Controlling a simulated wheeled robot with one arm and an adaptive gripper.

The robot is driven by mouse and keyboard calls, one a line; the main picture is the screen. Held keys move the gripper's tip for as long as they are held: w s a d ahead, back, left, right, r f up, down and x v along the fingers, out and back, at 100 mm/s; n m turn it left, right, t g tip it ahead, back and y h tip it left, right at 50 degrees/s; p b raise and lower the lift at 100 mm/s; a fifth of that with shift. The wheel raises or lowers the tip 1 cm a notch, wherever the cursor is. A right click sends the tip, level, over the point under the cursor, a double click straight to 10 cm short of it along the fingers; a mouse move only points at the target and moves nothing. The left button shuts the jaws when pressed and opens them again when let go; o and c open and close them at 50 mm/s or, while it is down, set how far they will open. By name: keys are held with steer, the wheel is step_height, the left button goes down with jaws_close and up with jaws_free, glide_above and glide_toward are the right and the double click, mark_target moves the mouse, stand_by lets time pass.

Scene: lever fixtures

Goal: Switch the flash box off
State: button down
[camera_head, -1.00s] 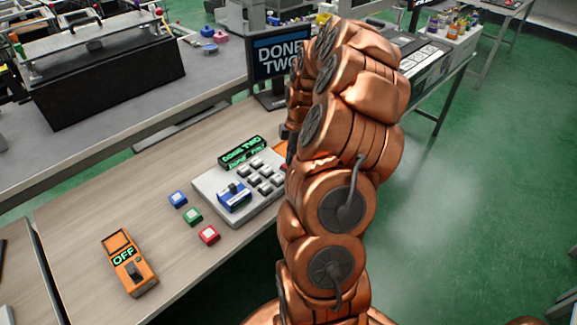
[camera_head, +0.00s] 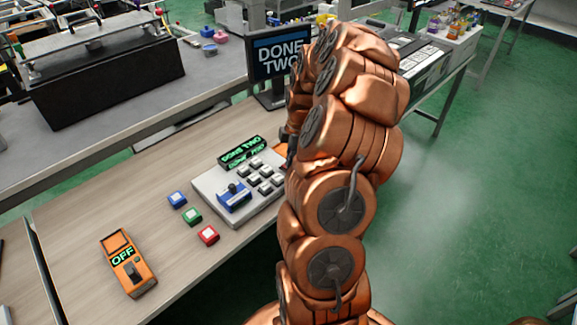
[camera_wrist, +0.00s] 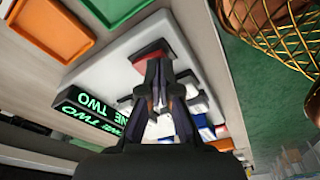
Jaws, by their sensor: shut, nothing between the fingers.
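An orange box (camera_head: 127,263) with a dark lever (camera_head: 132,270) and a green display reading OFF (camera_head: 123,256) lies at the lower left of the table in the head view. A pale grey console (camera_head: 216,180) stands to its right, with a blue lever block (camera_head: 234,197), several grey keys and a display reading DONE TWO (camera_head: 241,150). My gripper (camera_wrist: 158,88) is shut and empty in the wrist view, over the console (camera_wrist: 120,52) and near its red part (camera_wrist: 153,50). In the head view my arm hides most of the gripper and the console's right end.
Blue (camera_head: 177,199), green (camera_head: 192,216) and red (camera_head: 208,235) small blocks lie between the orange box and the console. A monitor (camera_head: 279,55) stands behind the console. An orange tray (camera_wrist: 45,27) and a green tray (camera_wrist: 117,9) show in the wrist view. Bare table lies left of the blocks.

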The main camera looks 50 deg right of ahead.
steer(key=shift+f, duration=0.3)
steer(key=shift+r, duration=3.55)
